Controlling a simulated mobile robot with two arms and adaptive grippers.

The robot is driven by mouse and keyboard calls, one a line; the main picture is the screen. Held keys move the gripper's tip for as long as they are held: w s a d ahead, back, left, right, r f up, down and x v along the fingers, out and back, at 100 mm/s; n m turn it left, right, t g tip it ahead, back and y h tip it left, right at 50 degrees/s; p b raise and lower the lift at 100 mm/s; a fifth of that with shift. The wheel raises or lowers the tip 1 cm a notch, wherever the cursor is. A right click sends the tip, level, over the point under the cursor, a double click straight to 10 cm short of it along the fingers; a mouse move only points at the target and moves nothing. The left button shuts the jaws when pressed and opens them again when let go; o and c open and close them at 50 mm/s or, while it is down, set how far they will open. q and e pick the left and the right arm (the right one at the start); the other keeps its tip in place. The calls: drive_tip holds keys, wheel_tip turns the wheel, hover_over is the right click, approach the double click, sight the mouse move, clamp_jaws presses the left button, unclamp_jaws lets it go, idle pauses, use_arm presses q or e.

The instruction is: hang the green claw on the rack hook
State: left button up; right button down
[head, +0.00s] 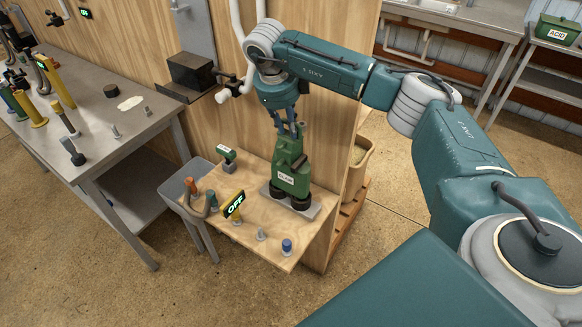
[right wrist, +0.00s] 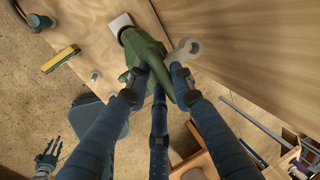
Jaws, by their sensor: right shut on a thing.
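The green claw (head: 291,172) stands upright over a grey plate with black round parts, on the wooden shelf. A white label shows on its body. My right gripper (head: 290,128) comes down from above and is shut on its top. In the right wrist view, the fingers of the right gripper (right wrist: 158,80) close on the green claw (right wrist: 146,47). I cannot tell whether the claw still touches the plate. A small dark hand (right wrist: 48,158) at the lower left of that view seems to be my left gripper; its state is unclear. I cannot make out the rack hook surely.
The wooden shelf (head: 262,205) also holds a yellow "OFF" tool (head: 234,206), a small green tool (head: 227,153) and a blue-topped peg (head: 287,246). A grey bin (head: 176,187) stands at its left. A wooden panel (head: 330,110) rises behind. A metal bench (head: 110,130) with tools is further left.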

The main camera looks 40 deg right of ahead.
drive_tip(key=shift+w+d+r+p, duration=0.15)
drive_tip(key=shift+r+p, duration=0.1)
drive_tip(key=shift+r, duration=0.35)
drive_tip(key=shift+s+d+r+p, duration=0.1)
drive_tip(key=shift+d+r+p, duration=0.1)
drive_tip(key=shift+r, duration=0.4)
drive_tip(key=shift+d+r+p, duration=0.1)
drive_tip(key=shift+r+p, duration=1)
drive_tip(key=shift+r, duration=0.6)
drive_tip(key=shift+a+r+p, duration=0.2)
drive_tip(key=shift+r+p, duration=0.15)
drive_tip(key=shift+r, duration=0.25)
drive_tip(key=c, duration=2.2)
unclamp_jaws()
drive_tip(key=shift+f, duration=0.1)
clamp_jaws()
drive_tip(key=shift+a, duration=0.15)
drive_tip(key=s+a, duration=0.5)
drive_tip(key=a, duration=0.6)
drive_tip(key=shift+a+b, duration=0.35)
drive_tip(key=shift+a, duration=0.05)
